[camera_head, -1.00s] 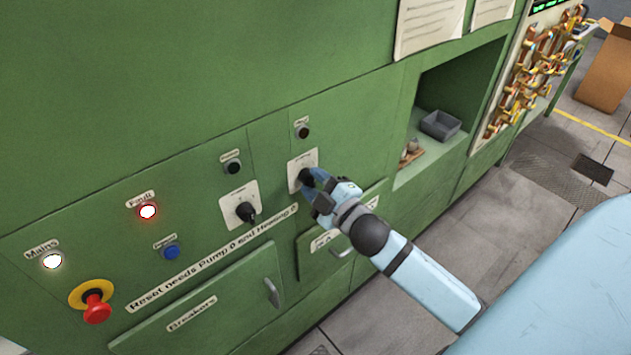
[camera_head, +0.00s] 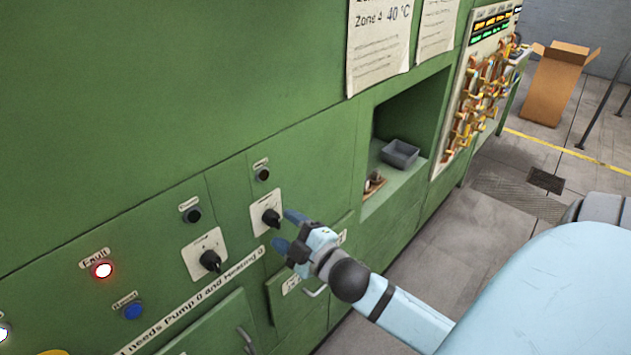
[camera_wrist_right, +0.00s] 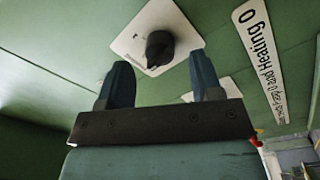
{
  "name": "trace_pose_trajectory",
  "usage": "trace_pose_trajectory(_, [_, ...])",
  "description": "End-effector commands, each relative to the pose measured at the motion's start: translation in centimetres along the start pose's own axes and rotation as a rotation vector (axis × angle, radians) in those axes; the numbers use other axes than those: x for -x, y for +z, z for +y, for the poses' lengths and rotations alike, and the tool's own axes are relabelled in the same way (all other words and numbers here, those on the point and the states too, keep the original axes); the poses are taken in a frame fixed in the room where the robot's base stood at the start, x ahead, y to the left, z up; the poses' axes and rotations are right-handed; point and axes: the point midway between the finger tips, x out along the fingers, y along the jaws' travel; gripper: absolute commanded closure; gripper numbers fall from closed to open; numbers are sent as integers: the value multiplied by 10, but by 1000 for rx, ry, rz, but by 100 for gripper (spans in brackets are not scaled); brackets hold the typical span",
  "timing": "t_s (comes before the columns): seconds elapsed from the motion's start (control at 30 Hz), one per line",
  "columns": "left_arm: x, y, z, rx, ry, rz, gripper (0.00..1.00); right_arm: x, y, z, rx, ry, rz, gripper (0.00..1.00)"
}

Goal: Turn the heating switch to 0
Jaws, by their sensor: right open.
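Two black rotary switches on pale plates sit on the green panel. The right-hand switch (camera_head: 271,217) is the one at my right gripper; its plate label is too small to read, so I cannot confirm it is the heating switch. The other switch (camera_head: 210,261) is to its left. My right gripper (camera_head: 284,229) is open, its blue fingers apart and just in front of the right-hand switch. In the right wrist view, the knob (camera_wrist_right: 160,48) shows beyond and between the open fingertips (camera_wrist_right: 158,63), apparently free of them. Its set position is unclear. My left gripper is not in view.
A red Fault lamp (camera_head: 102,270) is lit, and a blue button (camera_head: 132,311) is below it. Drawer handles (camera_head: 316,291) stick out below the switches. A recess with a grey bin (camera_head: 400,153) is to the right. A cardboard box (camera_head: 556,85) stands on the floor.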

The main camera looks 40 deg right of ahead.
Motion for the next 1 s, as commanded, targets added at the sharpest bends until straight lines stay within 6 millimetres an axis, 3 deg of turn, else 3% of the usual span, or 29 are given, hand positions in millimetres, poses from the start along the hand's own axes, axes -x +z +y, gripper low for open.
trace_pose_trajectory(0.3, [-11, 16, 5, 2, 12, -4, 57, 71, 2, -4, -2, -3, -4, 40])
trace_pose_trajectory(0.5, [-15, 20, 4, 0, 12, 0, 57, 100, 2, -3, -1, -2, -3, 40])
trace_pose_trajectory(0.7, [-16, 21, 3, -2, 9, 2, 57, 112, 0, -1, 1, -2, -1, 40])
trace_pose_trajectory(1.0, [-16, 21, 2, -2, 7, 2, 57, 113, 0, -1, 1, -1, -1, 40])
